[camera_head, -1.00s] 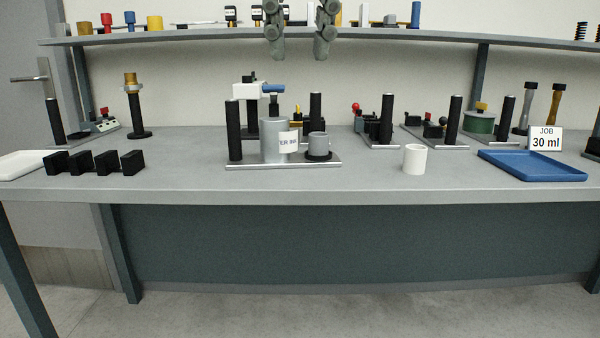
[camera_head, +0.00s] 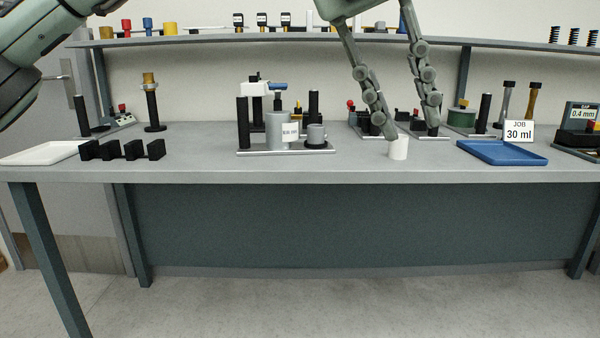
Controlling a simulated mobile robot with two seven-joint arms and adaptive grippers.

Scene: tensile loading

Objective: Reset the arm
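My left gripper (camera_head: 410,133) hangs down from the top edge of the head view, over the right half of the bench. Its two fingers are spread wide with nothing between them. The left fingertip overlaps the rim of a small white cup (camera_head: 398,150) in the picture; I cannot tell whether they touch. The cup stands upright on the bench. A thick link of my own arm (camera_head: 40,45) fills the upper left corner. My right gripper is not in view.
A shelf (camera_head: 200,39) runs behind. The bench's front strip is clear.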

